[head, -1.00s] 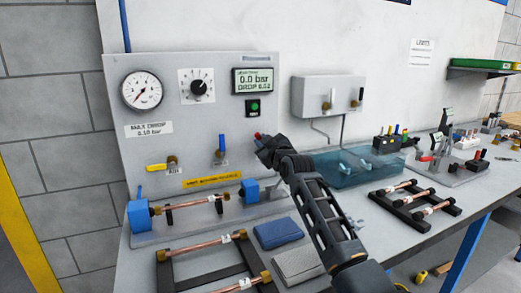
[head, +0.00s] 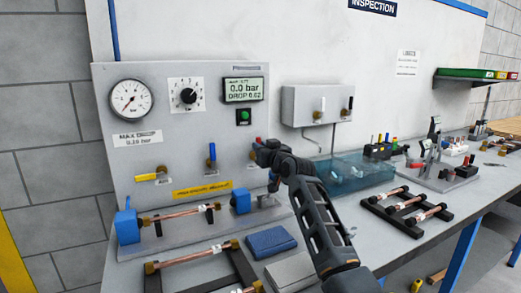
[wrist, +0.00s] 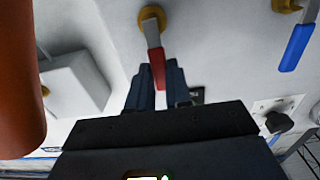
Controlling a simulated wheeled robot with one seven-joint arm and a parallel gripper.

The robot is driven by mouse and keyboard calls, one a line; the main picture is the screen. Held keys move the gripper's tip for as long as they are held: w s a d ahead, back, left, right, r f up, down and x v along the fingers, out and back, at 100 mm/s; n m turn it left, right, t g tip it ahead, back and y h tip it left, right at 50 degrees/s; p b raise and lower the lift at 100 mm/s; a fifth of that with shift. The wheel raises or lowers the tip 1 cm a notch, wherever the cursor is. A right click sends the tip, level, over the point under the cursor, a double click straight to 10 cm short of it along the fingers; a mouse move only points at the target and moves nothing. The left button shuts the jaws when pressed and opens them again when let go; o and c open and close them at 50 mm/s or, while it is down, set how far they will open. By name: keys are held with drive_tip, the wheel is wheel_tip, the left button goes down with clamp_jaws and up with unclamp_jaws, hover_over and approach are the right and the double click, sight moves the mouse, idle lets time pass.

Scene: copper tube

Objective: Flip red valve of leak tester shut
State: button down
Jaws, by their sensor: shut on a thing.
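The leak tester is a grey upright panel (head: 150,100) at the left in the head view. Its red valve lever (wrist: 157,66) hangs from a brass fitting (wrist: 152,18) in the wrist view, whose picture is upside down against the head view. The lever therefore points up along the panel. My gripper (wrist: 158,88) has its dark fingers on either side of the red end and is shut on it. In the head view my gripper (head: 262,153) hides most of this valve; only a little red and brass shows beside it.
A blue lever (head: 212,156) and a yellow lever (head: 147,177) sit left of my gripper. Above are a display (head: 244,90), green button (head: 243,116) and dial (head: 187,96). A grey wall box (head: 318,104) is to the right. Clamped copper tube (head: 172,217) lies below.

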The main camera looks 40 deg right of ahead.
drive_tip(key=shift+f, duration=0.15)
drive_tip(key=c, duration=1)
unclamp_jaws()
drive_tip(key=shift+c, duration=0.2)
drive_tip(key=shift+b+v, duration=0.3)
drive_tip(key=shift+v, duration=3.6)
